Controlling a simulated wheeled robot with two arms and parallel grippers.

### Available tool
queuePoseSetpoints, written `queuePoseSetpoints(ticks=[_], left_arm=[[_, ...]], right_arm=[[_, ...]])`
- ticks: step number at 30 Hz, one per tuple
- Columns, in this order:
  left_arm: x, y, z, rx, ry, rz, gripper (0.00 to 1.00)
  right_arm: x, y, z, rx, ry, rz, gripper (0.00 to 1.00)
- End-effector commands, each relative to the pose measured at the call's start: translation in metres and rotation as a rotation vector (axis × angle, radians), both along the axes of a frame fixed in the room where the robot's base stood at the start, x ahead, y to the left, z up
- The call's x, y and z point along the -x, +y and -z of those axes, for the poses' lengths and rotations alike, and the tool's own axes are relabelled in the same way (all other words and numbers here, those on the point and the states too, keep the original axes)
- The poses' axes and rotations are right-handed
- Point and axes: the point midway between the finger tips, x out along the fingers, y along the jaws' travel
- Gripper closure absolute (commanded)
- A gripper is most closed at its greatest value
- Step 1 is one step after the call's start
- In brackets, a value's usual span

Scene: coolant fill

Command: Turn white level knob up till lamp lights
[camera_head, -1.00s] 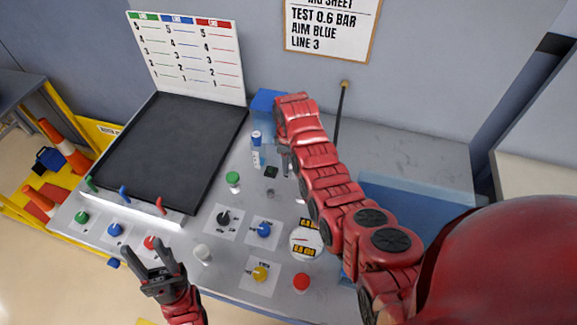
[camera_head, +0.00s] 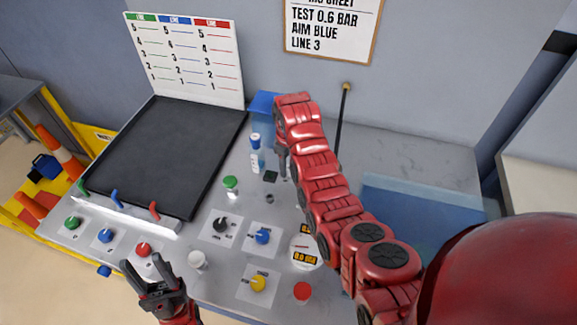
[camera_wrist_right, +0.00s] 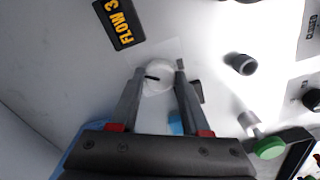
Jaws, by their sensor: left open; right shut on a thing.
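In the right wrist view a round white knob (camera_wrist_right: 158,80) with a dark mark sits on the pale panel beside a "FLOW 3" label (camera_wrist_right: 118,22). My right gripper (camera_wrist_right: 159,70) has its two fingers on either side of the knob and is shut on it. In the head view my right gripper (camera_head: 284,165) points down at the bench, and my arm hides the knob. My left gripper (camera_head: 152,266) is open and empty near the bench's front edge. I cannot make out which part is the lamp, or whether any lamp is lit.
Black, blue and yellow knobs (camera_head: 258,284) and a red button (camera_head: 302,291) are at the bench front. A white-capped part (camera_head: 197,259) stands near my left gripper.

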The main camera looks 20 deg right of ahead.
Motion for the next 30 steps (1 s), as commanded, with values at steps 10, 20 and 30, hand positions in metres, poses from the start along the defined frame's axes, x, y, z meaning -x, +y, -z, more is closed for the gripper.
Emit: queuePoseSetpoints(ticks=[10,20,30], left_arm=[[0.000,0.000,0.000,0.000,0.000,0.000,0.50],[0.000,0.000,-0.008,0.000,0.000,0.000,0.50],[0.000,0.000,-0.072,0.000,0.000,0.000,0.50]], right_arm=[[0.000,0.000,0.000,0.000,-0.001,-0.001,0.23],[-0.001,0.000,-0.015,0.001,-0.003,-0.002,0.23],[0.000,-0.002,-0.096,-0.002,-0.001,0.001,0.23]])
